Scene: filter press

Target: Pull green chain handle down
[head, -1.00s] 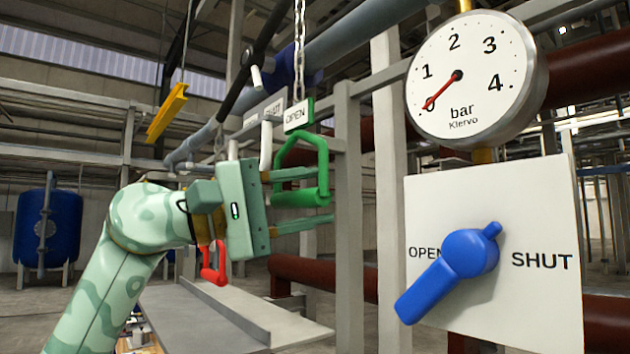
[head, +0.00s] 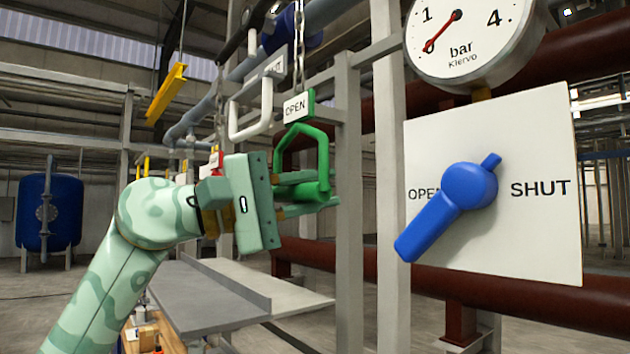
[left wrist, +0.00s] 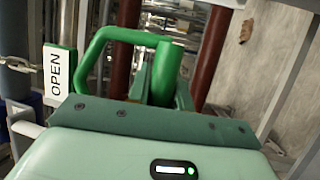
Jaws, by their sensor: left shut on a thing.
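The green chain handle (head: 318,150) is a loop with a thick grip bar, hanging from a chain (head: 299,40) below a tag reading OPEN (head: 297,108). My left gripper (head: 312,190) is shut on the handle's grip bar in the head view. In the left wrist view the green handle (left wrist: 122,38) rises beyond the gripper body, with the OPEN tag (left wrist: 57,72) at its left. The fingertips are mostly hidden there. My right gripper is not in view.
A white handle (head: 250,120) with a SHUT tag hangs left of the green one. A grey post (head: 348,200) stands close to the right of my gripper. A blue lever (head: 450,205) on a white panel (head: 540,150) and a pressure gauge (head: 480,30) are further right.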

